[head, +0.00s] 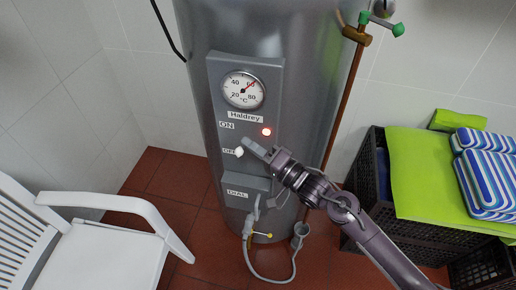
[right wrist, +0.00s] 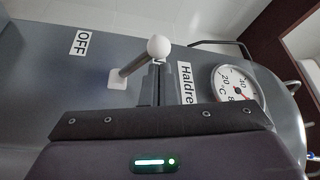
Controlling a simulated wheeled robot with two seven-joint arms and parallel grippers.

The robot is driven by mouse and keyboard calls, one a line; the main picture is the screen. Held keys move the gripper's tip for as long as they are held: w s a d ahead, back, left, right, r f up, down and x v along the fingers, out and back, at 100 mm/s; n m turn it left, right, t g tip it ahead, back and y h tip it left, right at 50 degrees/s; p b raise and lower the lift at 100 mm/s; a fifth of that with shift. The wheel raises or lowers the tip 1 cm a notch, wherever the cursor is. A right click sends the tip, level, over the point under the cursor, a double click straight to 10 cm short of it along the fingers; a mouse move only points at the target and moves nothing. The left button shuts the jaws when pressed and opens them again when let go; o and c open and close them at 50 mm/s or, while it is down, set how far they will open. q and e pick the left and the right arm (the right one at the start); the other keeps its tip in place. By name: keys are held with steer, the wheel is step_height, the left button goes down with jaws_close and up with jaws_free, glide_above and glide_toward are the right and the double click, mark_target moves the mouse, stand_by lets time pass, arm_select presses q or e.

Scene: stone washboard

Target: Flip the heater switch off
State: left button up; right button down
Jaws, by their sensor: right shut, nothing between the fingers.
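The heater switch is a short lever with a white ball knob (head: 239,152) on the grey panel, beside the OFF label (head: 229,151) and below the ON label (head: 226,125). In the right wrist view its knob (right wrist: 158,47) leans from its square base toward the gauge side, away from the OFF label (right wrist: 83,42). A red light (head: 266,132) glows on the panel. My right gripper (head: 250,147) is shut and empty, its fingertips close beside the lever; the wrist view shows the fingers (right wrist: 158,82) on the gauge side of it. I cannot tell whether they touch. My left gripper is out of view.
A white chair (head: 90,255) stands left. Black crates (head: 365,185) with towels stand right. Red-tiled floor shows between chair and heater.

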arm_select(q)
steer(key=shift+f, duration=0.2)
arm_select(e)
steer(key=shift+s+f, duration=0.1)
steer(key=shift+f, duration=0.05)
arm_select(q)
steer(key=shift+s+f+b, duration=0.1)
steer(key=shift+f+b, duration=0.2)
steer(key=shift+b, duration=0.15)
arm_select(e)
steer(key=shift+f+n, duration=0.1)
steer(key=shift+n, duration=0.2)
